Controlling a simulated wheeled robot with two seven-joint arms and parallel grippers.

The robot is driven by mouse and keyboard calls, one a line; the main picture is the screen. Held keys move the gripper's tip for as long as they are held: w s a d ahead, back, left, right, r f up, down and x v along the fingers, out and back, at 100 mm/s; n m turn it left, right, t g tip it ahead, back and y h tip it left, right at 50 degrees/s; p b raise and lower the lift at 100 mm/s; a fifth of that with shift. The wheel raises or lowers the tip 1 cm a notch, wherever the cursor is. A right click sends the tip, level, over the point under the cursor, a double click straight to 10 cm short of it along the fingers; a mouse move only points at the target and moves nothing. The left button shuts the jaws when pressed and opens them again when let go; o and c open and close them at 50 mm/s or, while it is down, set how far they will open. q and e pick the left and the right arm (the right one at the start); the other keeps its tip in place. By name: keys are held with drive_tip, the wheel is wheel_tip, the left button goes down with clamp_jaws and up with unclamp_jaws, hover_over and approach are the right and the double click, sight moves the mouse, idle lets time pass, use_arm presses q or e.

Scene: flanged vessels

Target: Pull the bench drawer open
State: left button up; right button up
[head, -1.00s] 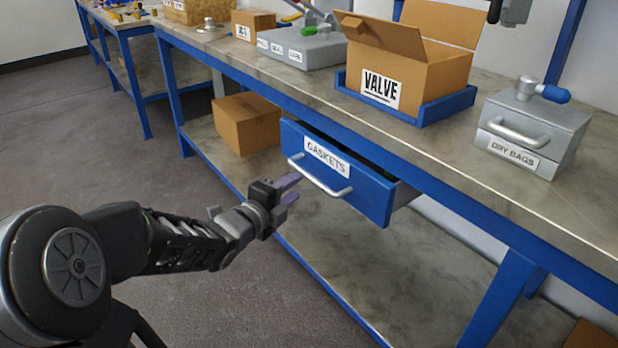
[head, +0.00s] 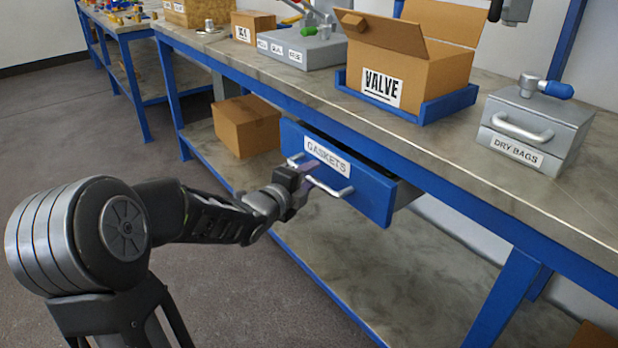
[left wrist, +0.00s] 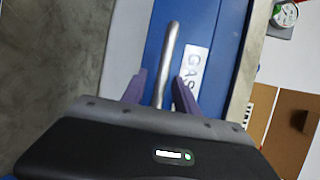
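The bench drawer (head: 372,192) has a blue front with a GASKETS label and stands partly out from under the bench top. Its silver bar handle (head: 338,189) runs along the front, and it also shows in the left wrist view (left wrist: 170,48). My left gripper (head: 308,173) is at the left part of the handle and hides some of it. In the left wrist view its two purple fingers (left wrist: 159,90) stand on either side of the bar, with gaps visible, so it is open around the handle. My right gripper is not in view.
On the bench top (head: 445,145) stand an open VALVE carton (head: 425,80) in a blue tray and a grey DRY BAGS box (head: 545,120) with its own handle. A closed carton (head: 246,125) sits on the lower shelf. The floor before the drawer is clear.

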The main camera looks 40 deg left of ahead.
use_arm(q)
drive_tip(key=shift+c, duration=0.2)
clamp_jaws()
idle(1.1)
